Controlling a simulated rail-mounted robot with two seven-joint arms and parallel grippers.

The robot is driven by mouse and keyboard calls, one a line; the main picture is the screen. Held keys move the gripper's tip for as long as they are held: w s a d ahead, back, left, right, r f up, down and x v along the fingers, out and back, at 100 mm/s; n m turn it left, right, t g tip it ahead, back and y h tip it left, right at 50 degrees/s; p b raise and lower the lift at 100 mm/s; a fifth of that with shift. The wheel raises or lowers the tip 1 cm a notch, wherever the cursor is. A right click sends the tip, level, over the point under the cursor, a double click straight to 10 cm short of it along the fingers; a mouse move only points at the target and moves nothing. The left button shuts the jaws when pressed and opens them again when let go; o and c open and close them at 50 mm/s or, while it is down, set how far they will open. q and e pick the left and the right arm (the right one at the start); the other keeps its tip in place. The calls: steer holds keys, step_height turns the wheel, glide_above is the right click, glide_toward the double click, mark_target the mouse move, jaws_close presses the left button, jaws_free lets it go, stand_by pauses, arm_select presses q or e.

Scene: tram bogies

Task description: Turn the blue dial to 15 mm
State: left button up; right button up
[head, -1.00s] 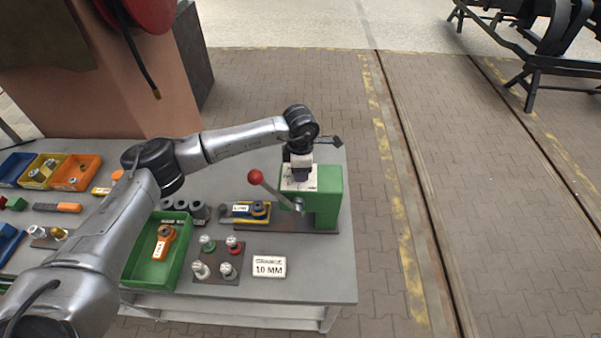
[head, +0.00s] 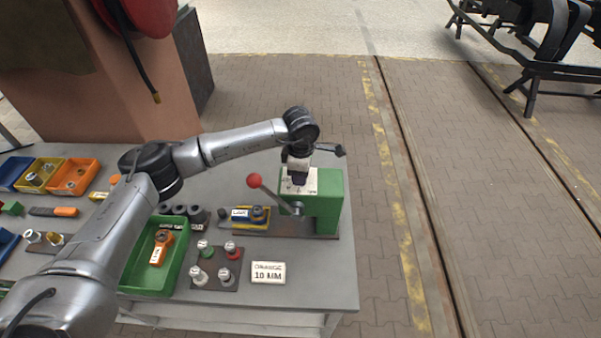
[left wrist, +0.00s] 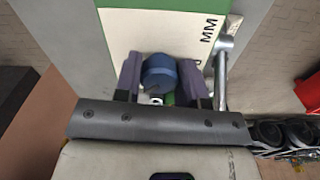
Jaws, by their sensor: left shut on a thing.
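The blue dial (left wrist: 160,74) shows in the left wrist view on a white scale plate (left wrist: 150,32) marked "MM". The plate (head: 313,181) tops a green press (head: 328,208) in the head view, where my gripper hides the dial. My left gripper (head: 299,178) points down at the plate. In the left wrist view its purple fingers (left wrist: 160,80) stand on both sides of the dial and are shut on it. The dial's setting cannot be read. A sign (head: 268,272) on the table reads "CHANGE 10 MM". My right gripper is not in view.
A lever with a red ball (head: 254,181) sticks out left of the press. A green tray (head: 153,277), a plate with several small parts (head: 216,268) and coloured bins (head: 78,175) stand on the grey table.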

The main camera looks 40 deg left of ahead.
arm_select(q)
steer(key=o, duration=0.9)
steer(key=shift+r, duration=0.15)
steer(key=shift+r+b, duration=0.85)
steer(key=shift+r, duration=5.95)
